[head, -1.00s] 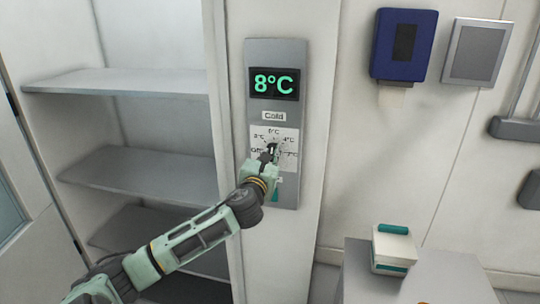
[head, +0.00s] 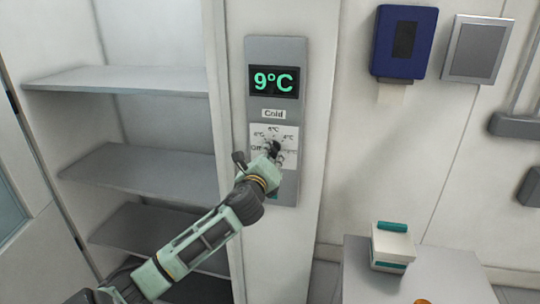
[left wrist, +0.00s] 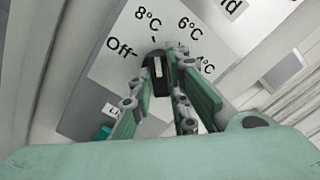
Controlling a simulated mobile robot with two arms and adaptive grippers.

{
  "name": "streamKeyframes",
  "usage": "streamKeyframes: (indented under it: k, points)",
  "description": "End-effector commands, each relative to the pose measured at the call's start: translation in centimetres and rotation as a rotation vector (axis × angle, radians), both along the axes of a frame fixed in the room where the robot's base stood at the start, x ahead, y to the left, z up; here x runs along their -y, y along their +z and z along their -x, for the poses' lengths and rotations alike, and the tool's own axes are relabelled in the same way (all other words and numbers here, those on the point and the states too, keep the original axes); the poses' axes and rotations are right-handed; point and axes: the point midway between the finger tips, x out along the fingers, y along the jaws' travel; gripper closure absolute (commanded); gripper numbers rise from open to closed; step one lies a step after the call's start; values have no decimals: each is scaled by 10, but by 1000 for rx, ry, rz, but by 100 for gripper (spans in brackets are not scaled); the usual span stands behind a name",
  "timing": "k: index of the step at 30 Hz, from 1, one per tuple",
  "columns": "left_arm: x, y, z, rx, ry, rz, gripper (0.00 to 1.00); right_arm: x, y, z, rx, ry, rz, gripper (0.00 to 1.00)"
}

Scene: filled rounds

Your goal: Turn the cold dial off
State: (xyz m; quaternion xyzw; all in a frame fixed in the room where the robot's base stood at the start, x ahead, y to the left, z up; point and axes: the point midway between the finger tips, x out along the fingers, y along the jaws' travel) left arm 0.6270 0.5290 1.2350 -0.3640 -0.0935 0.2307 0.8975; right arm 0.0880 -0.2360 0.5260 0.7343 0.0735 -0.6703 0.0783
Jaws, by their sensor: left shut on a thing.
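The cold dial is a small black knob (left wrist: 158,68) with a white mark, on a white scale plate (head: 262,134) marked Off, 8°C, 6°C and 4°C. In the left wrist view its mark points roughly toward the 8°C tick, away from Off. My left gripper (head: 268,158) is at the dial, its green-grey fingers closed on both sides of the knob. In the head view the gripper hides much of the dial and lower scale. Above it are a "Cold" label (head: 273,114) and a display (head: 274,82) reading 9°C. My right gripper is not in view.
The dial's grey panel (head: 259,50) is on a white post. Open shelves (head: 140,170) stand to the left. A blue dispenser (head: 388,40) hangs on the wall to the right. A white and teal box (head: 393,245) stands on a grey surface at lower right.

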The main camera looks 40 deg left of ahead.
Motion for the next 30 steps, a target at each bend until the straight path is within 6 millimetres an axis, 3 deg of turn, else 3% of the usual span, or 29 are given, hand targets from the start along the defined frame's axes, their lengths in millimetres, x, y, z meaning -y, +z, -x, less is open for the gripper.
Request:
streamKeyframes:
  k: [18,30]
  points:
    - [0,-1,0,281,2,513,100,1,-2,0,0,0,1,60]
    - [0,-1,0,421,2,767,100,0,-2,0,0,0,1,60]
